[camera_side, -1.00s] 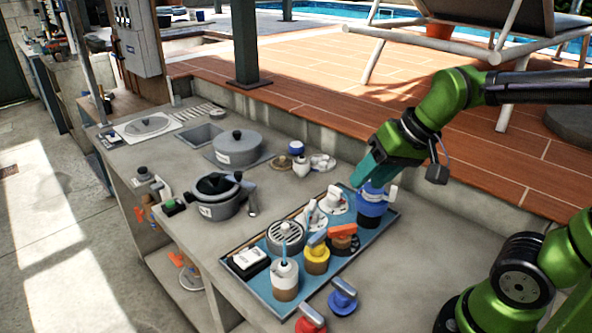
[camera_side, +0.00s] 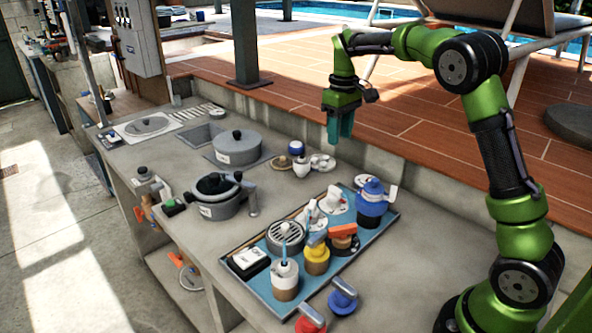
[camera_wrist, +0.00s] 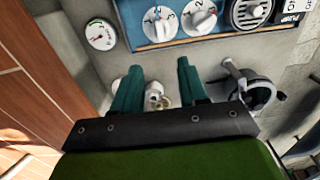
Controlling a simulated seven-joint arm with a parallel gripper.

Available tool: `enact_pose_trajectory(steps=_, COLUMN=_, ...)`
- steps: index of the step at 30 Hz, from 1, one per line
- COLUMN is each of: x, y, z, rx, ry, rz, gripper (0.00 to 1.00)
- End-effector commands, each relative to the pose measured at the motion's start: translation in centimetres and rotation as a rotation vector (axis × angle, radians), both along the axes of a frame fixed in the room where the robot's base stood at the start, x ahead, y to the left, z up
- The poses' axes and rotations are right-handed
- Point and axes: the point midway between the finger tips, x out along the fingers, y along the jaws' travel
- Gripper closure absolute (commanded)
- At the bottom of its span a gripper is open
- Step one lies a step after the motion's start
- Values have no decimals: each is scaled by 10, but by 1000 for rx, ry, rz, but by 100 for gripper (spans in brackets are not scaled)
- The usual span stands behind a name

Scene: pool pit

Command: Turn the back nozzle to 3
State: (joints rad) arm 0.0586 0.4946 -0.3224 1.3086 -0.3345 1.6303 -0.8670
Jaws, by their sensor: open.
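Two white dial knobs stand at the back end of a blue tray (camera_wrist: 228,42). The back dial nozzle (camera_side: 335,200) is nearer the terrace; it also shows in the wrist view (camera_wrist: 160,23). The other white dial (camera_side: 312,212) is beside it, also in the wrist view (camera_wrist: 200,18). Printed digits ring both, but I cannot reliably tell which digit each points at. My gripper (camera_side: 341,141) is open and empty, fingers down, above the counter's back side and apart from the dials. In the wrist view, its teal fingers (camera_wrist: 159,66) are spread below the dials.
A blue valve (camera_side: 371,203) and a round gauge (camera_wrist: 101,34) are close to the back dial. A small white bottle (camera_side: 302,166) and a pot (camera_side: 237,150) stand beyond the tray. The raised terrace (camera_side: 400,125) borders the back.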

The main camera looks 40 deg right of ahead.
Motion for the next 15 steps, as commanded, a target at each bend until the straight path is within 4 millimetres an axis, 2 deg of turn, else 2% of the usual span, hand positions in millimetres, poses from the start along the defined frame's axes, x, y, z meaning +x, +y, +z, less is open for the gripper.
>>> enact_pose_trajectory(steps=15, x=-1, y=0, z=-109, rx=1, ry=4, rz=-4, gripper=57)
